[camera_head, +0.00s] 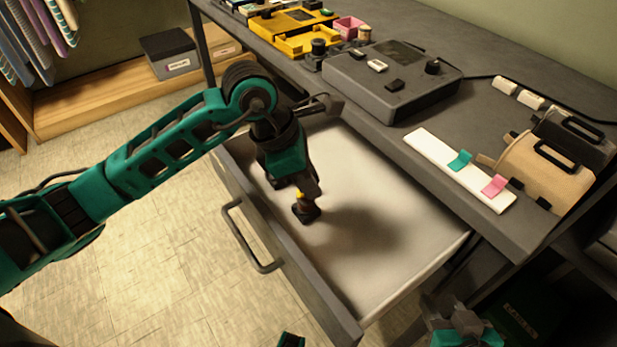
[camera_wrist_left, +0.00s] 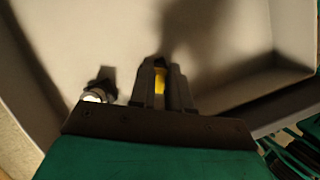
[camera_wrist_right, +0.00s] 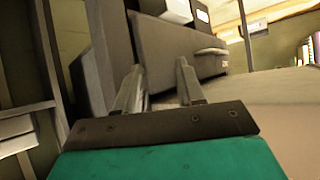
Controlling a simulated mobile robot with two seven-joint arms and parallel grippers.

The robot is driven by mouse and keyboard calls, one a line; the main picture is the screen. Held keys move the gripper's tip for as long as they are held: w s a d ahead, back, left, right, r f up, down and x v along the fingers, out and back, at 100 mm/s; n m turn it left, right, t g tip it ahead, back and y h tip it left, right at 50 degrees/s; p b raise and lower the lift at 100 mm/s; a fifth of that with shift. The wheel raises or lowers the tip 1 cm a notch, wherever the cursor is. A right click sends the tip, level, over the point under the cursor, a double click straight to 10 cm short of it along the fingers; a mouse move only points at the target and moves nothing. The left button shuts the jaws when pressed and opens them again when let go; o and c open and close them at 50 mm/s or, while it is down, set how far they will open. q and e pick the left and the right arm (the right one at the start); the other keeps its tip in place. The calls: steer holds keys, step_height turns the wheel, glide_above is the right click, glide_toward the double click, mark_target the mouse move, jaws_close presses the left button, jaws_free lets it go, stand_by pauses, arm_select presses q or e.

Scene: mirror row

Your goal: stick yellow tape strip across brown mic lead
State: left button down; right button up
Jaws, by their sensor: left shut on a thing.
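My left gripper (camera_head: 306,210) is inside the open drawer, low over its pale floor. It is shut on a small yellow piece, which looks like the yellow tape strip (camera_wrist_left: 159,82); the strip shows between the fingers in the left wrist view and is mostly hidden by them. My right gripper (camera_head: 453,312) is at the lower right, outside the drawer. Its fingers stand apart and empty in the right wrist view (camera_wrist_right: 160,85). I cannot make out a brown mic lead in any view.
A white strip (camera_head: 432,152) with teal and pink tabs lies near the desk edge, beside a tan case (camera_head: 545,168) and a dark case. A grey console (camera_head: 390,80) and yellow box (camera_head: 290,38) stand behind.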

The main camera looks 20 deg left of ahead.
arm_select(q)
steer(key=shift+f, duration=0.25)
arm_select(e)
steer(key=shift+w+a, duration=0.1)
arm_select(q)
steer(key=shift+f+b, duration=0.4)
steer(key=shift+b, duration=0.15)
arm_select(e)
steer(key=shift+f, duration=0.5)
arm_select(q)
steer(key=c, duration=1)
jaws_free()
arm_select(e)
steer(key=shift+r, duration=0.15)
arm_select(q)
steer(key=p+v, duration=0.1)
steer(key=v, duration=0.2)
steer(key=shift+w+r, duration=0.1)
steer(key=p+v, duration=0.2)
steer(key=v, duration=0.7)
steer(key=shift+a+r, duration=0.15)
steer(key=shift+r, duration=0.2)
arm_select(e)
steer(key=shift+s+d+r, duration=0.1)
steer(key=shift+d+r, duration=0.05)
steer(key=shift+r, duration=0.4)
steer(key=shift+s+d+r, duration=0.1)
steer(key=shift+d+r, duration=0.05)
steer(key=shift+r, duration=0.35)
